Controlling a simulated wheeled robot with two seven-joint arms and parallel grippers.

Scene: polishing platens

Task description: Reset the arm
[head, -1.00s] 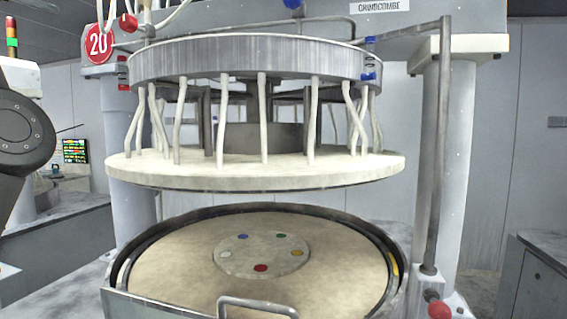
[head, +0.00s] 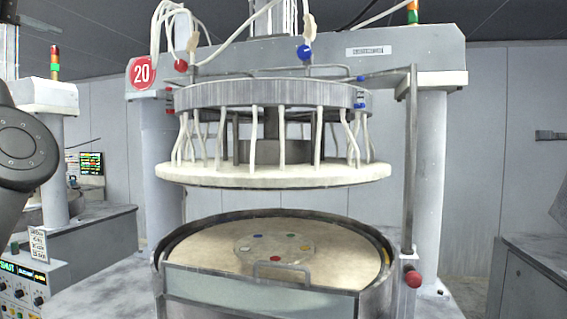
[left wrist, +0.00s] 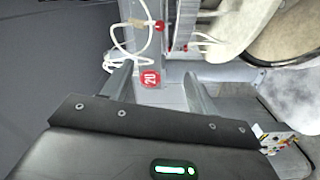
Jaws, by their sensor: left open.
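My left gripper (left wrist: 160,85) shows in the left wrist view with its two fingers spread apart and nothing between them. Beyond it, out of reach of the fingers, is the machine marked with a red "20" sign (left wrist: 151,77). In the head view part of my left arm (head: 25,150) is at the left edge, and its gripper is outside the picture. My right arm and gripper are in neither view.
The polishing machine stands ahead, its upper platen (head: 270,174) raised above the round lower platen (head: 350,262). A front handle (head: 281,266) and a vertical pipe (head: 410,170) stick out. A control panel (head: 25,290) is at lower left, a grey cabinet (head: 540,275) at right.

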